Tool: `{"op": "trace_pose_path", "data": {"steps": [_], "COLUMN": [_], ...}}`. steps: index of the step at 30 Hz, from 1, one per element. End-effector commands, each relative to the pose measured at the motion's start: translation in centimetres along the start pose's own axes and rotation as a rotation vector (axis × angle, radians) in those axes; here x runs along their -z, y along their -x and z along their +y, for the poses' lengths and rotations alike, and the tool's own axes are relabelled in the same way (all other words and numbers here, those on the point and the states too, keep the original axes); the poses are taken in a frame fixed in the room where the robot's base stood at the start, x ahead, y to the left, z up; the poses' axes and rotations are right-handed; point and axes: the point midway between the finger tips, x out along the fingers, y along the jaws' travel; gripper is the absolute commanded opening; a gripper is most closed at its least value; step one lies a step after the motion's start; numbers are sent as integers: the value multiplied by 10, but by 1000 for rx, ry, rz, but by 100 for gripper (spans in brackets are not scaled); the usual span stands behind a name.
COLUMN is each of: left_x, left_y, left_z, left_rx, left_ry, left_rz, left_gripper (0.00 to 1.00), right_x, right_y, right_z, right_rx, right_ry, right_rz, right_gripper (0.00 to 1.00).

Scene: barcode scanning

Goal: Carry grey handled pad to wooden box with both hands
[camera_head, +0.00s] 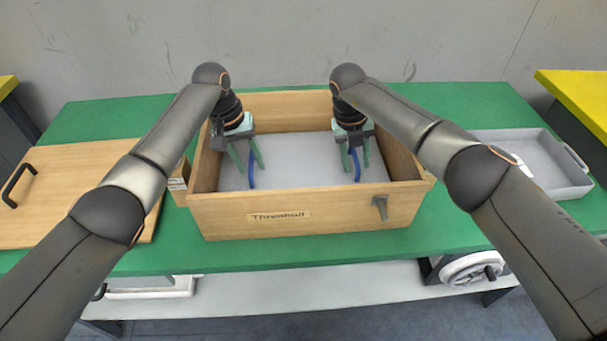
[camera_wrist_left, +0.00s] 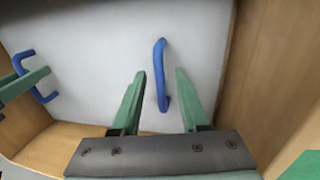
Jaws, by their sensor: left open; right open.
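The grey pad (camera_head: 300,165) lies flat inside the wooden box (camera_head: 300,210), whose front label seems to read "Threshuit". The pad has two blue handles, the left one (camera_head: 251,172) and the right one (camera_head: 356,165). My left gripper (camera_head: 246,160) is open with its green fingers on either side of the left handle. In the left wrist view the left handle (camera_wrist_left: 160,75) stands between the spread fingertips (camera_wrist_left: 160,80). My right gripper (camera_head: 356,158) is open around the right handle, which also shows in the left wrist view (camera_wrist_left: 27,70). Both arms reach over the box's walls.
A wooden board with a black handle (camera_head: 70,185) lies on the green table (camera_head: 450,235) left of the box. A grey tray (camera_head: 550,170) stands at the right. A lower shelf (camera_head: 310,290) holds a rolled pale item (camera_head: 470,268). Yellow-topped furniture (camera_head: 580,95) stands right.

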Motion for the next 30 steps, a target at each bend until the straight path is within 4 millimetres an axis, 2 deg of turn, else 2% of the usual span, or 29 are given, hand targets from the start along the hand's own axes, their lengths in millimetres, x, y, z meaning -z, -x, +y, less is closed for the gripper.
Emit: {"op": "trace_pose_path", "data": {"steps": [9, 15, 20, 23, 30], "left_x": [1, 1, 0, 0, 0], "left_y": [68, 98, 108, 108, 108], "left_z": [0, -1, -1, -1, -1], "left_rx": [0, 1, 1, 1, 1], "left_ry": [1, 2, 2, 2, 2], "left_rz": [5, 4, 2, 1, 1], "left_gripper": [44, 44, 44, 44, 44], "right_x": [0, 0, 0, -1, -1], "right_y": [0, 0, 3, 12, 62], "right_z": [0, 0, 0, 0, 0], "right_rx": [0, 0, 0, 0, 0], "right_ry": [1, 1, 1, 0, 0], "right_rz": [0, 0, -1, -3, -6], "right_gripper": [44, 44, 44, 44, 44]}}
